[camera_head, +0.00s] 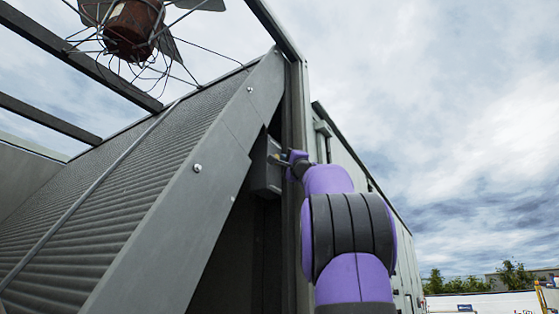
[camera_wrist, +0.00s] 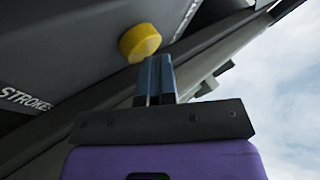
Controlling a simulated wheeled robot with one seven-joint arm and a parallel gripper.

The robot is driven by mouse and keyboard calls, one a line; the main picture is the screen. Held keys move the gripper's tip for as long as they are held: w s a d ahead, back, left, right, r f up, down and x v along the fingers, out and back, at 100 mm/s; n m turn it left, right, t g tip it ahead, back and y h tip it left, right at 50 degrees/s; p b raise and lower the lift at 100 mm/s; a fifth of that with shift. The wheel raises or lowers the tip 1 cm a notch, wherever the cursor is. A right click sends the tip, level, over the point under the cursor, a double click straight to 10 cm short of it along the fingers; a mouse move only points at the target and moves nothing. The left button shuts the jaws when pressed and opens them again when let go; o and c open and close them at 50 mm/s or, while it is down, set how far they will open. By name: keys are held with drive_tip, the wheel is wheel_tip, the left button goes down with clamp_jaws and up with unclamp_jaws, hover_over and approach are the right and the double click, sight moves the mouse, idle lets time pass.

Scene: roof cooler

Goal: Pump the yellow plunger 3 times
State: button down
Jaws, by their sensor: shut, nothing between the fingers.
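The yellow plunger (camera_wrist: 140,42) shows in the wrist view as a round yellow knob on a dark panel, just above and left of my fingertips. My gripper (camera_wrist: 153,62) is shut with its two blue-grey fingers together and nothing between them. Its tips are right by the lower right edge of the knob; I cannot tell whether they touch it. In the head view my gripper (camera_head: 280,158) is at the side of a grey box (camera_head: 265,165) on the cooler frame. The plunger cannot be made out in the head view.
A sloped ribbed panel (camera_head: 110,185) with a grey metal edge fills the left of the head view. A caged fan (camera_head: 133,25) is above it. A vertical post (camera_head: 298,110) stands beside my arm. The panel by the plunger carries the lettering "STROKES" (camera_wrist: 27,100). Open sky is to the right.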

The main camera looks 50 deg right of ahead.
drive_tip(key=shift+s, duration=0.1)
drive_tip(key=shift+s+d, duration=0.15)
drive_tip(key=shift+s, duration=1.3)
drive_tip(key=shift+s+d, duration=0.1)
drive_tip(key=shift+s, duration=1.35)
drive_tip(key=shift+s, duration=0.2)
idle(0.5)
drive_tip(key=shift+s+d, duration=0.15)
drive_tip(key=shift+s, duration=0.9)
drive_tip(key=shift+s, duration=0.2)
drive_tip(key=shift+w, duration=0.15)
